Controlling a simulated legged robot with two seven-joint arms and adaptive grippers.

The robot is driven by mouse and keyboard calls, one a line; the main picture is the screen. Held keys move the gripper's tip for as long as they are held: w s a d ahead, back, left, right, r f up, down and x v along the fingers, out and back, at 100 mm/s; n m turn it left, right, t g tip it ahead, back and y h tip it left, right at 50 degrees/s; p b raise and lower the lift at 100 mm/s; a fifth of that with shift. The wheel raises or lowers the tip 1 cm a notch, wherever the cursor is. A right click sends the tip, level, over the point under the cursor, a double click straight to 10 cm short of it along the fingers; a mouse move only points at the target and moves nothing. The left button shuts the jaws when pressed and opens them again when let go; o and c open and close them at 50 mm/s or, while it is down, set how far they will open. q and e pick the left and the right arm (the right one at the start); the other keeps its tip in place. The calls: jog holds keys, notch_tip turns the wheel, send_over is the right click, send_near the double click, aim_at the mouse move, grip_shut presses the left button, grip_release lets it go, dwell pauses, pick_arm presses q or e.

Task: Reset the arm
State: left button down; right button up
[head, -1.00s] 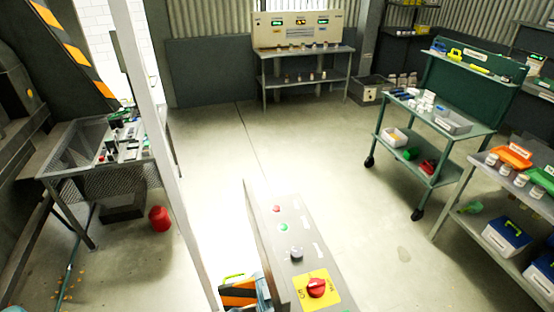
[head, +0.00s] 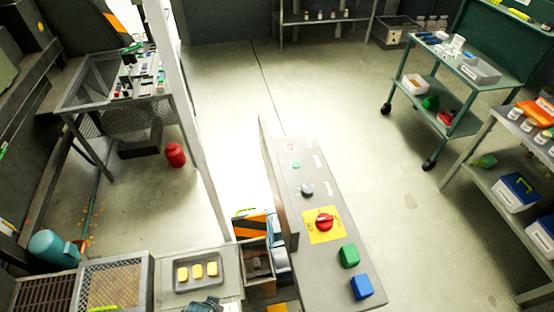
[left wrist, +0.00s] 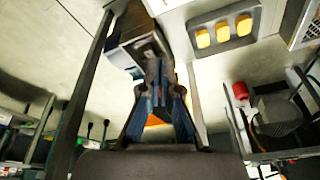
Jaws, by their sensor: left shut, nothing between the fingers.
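My left gripper (left wrist: 160,68) shows in the left wrist view, with dark blue-grey fingers brought together and nothing between them. Beyond its tips is an open-topped grey box (left wrist: 140,45). A grey tray with yellow blocks (left wrist: 224,32) lies to the upper right of the fingers. In the head view, a dark piece at the bottom edge, just below the tray, may be part of my left arm; it is mostly cut off. My right gripper is in neither view.
A pale post (head: 196,140) stands behind. Green trolley (head: 440,110) at right; open floor between.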

pick_arm(q)
jog(key=s+f, duration=0.3)
jog(key=f, duration=0.7)
jog(key=s+f+g, duration=0.1)
jog(key=s+f, duration=0.1)
jog(key=f, duration=0.8)
jog(key=s+f, duration=0.3)
jog(key=f, duration=0.7)
jog(key=shift+s+a, duration=0.35)
jog(key=shift+a, duration=0.05)
jog(key=shift+f+g, duration=0.1)
jog(key=shift+g, duration=0.2)
